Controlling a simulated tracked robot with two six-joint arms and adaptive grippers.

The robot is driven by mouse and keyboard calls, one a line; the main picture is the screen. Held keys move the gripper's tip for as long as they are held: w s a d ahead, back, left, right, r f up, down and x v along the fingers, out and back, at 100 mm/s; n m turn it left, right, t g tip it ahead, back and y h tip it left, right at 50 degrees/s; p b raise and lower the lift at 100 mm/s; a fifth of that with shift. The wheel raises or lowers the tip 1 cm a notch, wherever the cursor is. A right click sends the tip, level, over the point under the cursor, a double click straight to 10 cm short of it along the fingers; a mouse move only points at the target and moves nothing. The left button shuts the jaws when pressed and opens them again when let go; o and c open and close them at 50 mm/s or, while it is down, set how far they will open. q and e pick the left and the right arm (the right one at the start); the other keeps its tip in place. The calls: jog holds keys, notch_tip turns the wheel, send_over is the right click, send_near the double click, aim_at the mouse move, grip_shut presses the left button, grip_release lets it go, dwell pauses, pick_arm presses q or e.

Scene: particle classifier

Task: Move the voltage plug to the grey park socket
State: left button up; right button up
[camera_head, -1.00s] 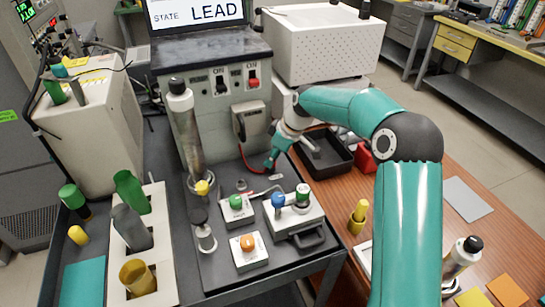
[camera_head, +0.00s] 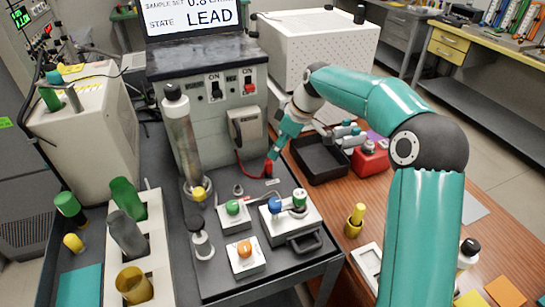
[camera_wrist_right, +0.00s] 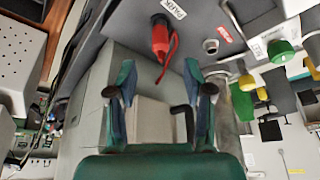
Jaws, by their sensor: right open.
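The red voltage plug (camera_wrist_right: 160,42) stands in the socket beside the PARK label (camera_wrist_right: 173,8) in the right wrist view, with its red lead bent beside it. The same plug (camera_head: 268,169) shows in the head view on the dark bench top, just below my right gripper (camera_head: 273,156). In the wrist view my right gripper (camera_wrist_right: 160,98) is open and empty, its fingers apart and short of the plug. An empty round metal socket (camera_wrist_right: 210,46) with a red label lies right of the plug. The park socket is mostly hidden under the plug. My left gripper is not in view.
A tall cylinder (camera_head: 181,140) stands left of the plug. Button boxes (camera_head: 245,257) sit in front. The grey power unit (camera_head: 207,118) stands behind.

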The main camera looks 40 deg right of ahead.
jog(key=shift+v, duration=2.1)
jog(key=shift+f, duration=0.1)
